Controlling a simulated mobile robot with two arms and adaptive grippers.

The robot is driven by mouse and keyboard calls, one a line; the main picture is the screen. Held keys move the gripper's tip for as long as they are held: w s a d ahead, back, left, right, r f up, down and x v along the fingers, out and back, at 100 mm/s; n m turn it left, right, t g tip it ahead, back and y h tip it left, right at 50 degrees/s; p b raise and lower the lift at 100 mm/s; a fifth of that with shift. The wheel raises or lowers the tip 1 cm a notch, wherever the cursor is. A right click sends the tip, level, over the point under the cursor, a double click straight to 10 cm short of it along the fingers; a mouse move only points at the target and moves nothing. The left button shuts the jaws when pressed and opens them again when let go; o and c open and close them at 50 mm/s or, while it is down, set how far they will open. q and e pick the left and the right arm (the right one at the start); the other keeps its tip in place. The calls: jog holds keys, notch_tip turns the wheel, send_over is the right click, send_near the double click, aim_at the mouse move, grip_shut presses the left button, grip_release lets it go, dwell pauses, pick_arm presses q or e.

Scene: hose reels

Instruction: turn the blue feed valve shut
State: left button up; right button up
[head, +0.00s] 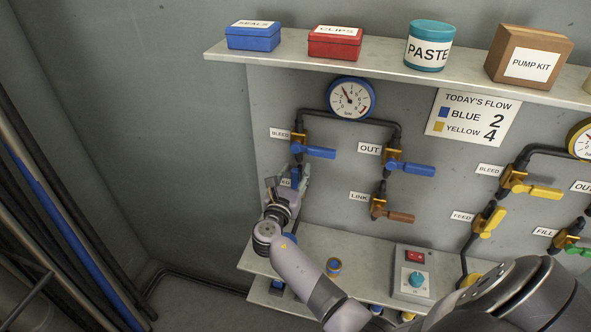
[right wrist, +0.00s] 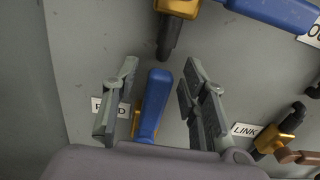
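The blue feed valve's handle (head: 295,178) is at the lower left of the pipe panel, under the blue bleed valve. It points upward, roughly in line with its pipe. In the right wrist view the blue handle (right wrist: 153,100) stands between the two fingers of my right gripper (right wrist: 161,72). The fingers are open, with a gap on each side of the handle. In the head view my right gripper (head: 288,186) covers the valve body and part of the FEED label. My left gripper is not in view.
The blue bleed handle (head: 319,152) sticks out rightward just above. The blue out handle (head: 411,169) and brown link handle (head: 400,216) are to the right. The blue-rimmed gauge (head: 351,97) is above. A lower shelf (head: 345,250) holds a control box (head: 412,273).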

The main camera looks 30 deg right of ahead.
jog(key=shift+w+d, duration=0.2)
jog(key=shift+d, duration=0.05)
jog(key=shift+c, duration=0.4)
grip_shut()
dwell(0.4)
